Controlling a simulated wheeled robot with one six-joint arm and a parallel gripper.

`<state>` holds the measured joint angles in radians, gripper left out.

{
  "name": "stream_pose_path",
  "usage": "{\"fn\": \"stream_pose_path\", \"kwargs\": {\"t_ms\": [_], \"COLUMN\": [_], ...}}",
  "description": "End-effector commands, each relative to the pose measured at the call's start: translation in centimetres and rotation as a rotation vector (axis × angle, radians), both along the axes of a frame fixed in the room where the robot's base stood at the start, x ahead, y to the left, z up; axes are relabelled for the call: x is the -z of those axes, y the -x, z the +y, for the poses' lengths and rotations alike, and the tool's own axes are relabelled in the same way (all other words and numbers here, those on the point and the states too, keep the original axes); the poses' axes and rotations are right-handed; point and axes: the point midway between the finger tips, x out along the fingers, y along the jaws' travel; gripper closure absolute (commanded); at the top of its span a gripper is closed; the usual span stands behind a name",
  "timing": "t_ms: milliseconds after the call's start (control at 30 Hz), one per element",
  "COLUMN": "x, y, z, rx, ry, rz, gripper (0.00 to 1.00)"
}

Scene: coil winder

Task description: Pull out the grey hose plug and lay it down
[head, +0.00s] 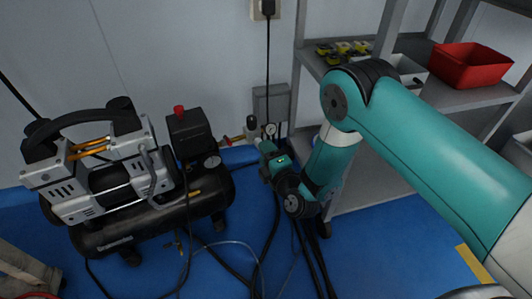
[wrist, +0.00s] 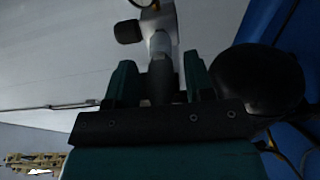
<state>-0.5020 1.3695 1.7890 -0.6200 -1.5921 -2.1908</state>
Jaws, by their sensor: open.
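My gripper (head: 265,148) is at the compressor's outlet fittings in the head view. In the wrist view my gripper (wrist: 159,78) is open, with one teal finger on each side of the grey hose plug (wrist: 163,72). A gap shows on the left side of the plug; the right finger is closer to it, and I cannot tell if they touch. The plug points up into a pale metal fitting (wrist: 160,20) and appears seated in it. In the head view the plug is hidden or too small to make out by my gripper.
The black compressor (head: 150,215) stands on the blue floor at left, with a red-topped box (head: 190,135). A small gauge (head: 270,130) is close to my gripper. Dark hoses (head: 310,255) run along the floor. A grey shelf (head: 440,92) with a red bin (head: 470,65) stands right.

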Motion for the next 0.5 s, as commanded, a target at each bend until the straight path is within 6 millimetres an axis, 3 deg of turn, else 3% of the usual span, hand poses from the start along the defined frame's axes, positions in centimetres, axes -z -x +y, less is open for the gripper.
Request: {"fn": "stream_pose_path", "kwargs": {"t_ms": [100, 133, 333, 500], "x": [0.04, 0.04, 0.04, 0.03], "y": [0.00, 0.01, 0.01, 0.07], "z": [0.00, 0.00, 0.00, -0.04], "rx": [0.000, 0.000, 0.000, 0.000], "ry": [0.000, 0.000, 0.000, 0.000], "rz": [0.000, 0.000, 0.000, 0.000], "gripper": [0.52, 0.56, 1.00, 1.00]}}
